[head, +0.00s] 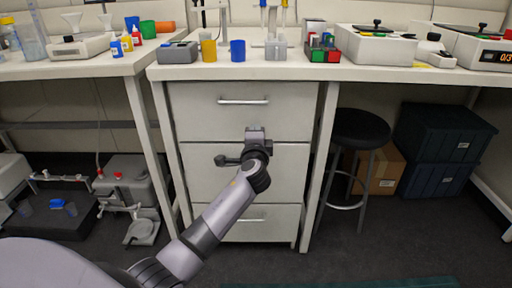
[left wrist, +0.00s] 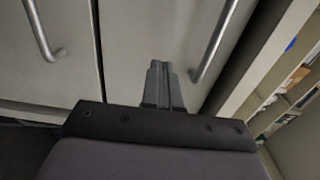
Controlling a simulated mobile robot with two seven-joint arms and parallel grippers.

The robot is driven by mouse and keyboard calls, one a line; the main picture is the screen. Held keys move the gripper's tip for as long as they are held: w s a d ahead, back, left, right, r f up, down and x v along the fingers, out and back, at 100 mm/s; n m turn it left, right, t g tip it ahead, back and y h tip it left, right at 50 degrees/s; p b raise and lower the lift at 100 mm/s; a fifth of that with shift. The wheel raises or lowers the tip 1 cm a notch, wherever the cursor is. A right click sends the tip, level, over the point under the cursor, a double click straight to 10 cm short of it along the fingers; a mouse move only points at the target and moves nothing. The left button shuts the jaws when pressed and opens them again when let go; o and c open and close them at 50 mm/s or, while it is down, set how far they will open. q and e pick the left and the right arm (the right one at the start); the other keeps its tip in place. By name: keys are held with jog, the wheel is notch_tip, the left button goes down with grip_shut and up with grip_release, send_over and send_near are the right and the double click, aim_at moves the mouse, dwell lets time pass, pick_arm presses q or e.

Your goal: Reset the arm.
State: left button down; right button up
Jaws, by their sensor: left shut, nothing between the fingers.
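My left arm reaches up from the bottom of the head view, and its gripper (head: 256,131) is in front of the white drawer cabinet (head: 200,108). In the left wrist view the two fingers of the left gripper (left wrist: 164,68) are together with nothing between them. Behind them are the cabinet's pale drawer fronts (left wrist: 125,45) and metal handles. I cannot tell from the frames how far the fingertips are from the drawer fronts. My right gripper is not in view.
The white bench (head: 290,72) above the cabinet holds blue and yellow cups, a tube rack (head: 323,52) and shaker devices (head: 374,45). A black stool (head: 360,128), a cardboard box (head: 384,172) and dark bins (head: 436,150) stand at the right.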

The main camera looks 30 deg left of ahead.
pick_arm(q)
jog(key=s+d+f+n+g+h, duration=0.1)
jog(key=s+d+f+n+h, duration=0.25)
jog(key=s+d+f, duration=0.55)
jog(key=s+d+f+n+g+h+p, duration=0.15)
jog(key=s+d+h, duration=0.35)
jog(key=s, duration=0.8)
jog(key=s+d+f+n+g+h, duration=0.2)
jog(key=s+d+f+n+h, duration=0.35)
jog(key=s, duration=0.55)
jog(key=s+a+r+m+y+p, duration=0.1)
jog(key=s+a+r+y+p, duration=0.1)
jog(key=r+p, duration=1.2)
jog(key=shift+a+y+p, duration=0.3)
jog(key=shift+a+p, duration=0.25)
jog(key=shift+p, duration=3.6)
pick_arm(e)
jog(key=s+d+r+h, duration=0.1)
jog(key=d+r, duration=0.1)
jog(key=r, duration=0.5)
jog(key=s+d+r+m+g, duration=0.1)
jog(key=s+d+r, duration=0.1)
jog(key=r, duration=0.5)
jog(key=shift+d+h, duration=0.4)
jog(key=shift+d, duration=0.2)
pick_arm(q)
jog(key=shift+g, duration=0.25)
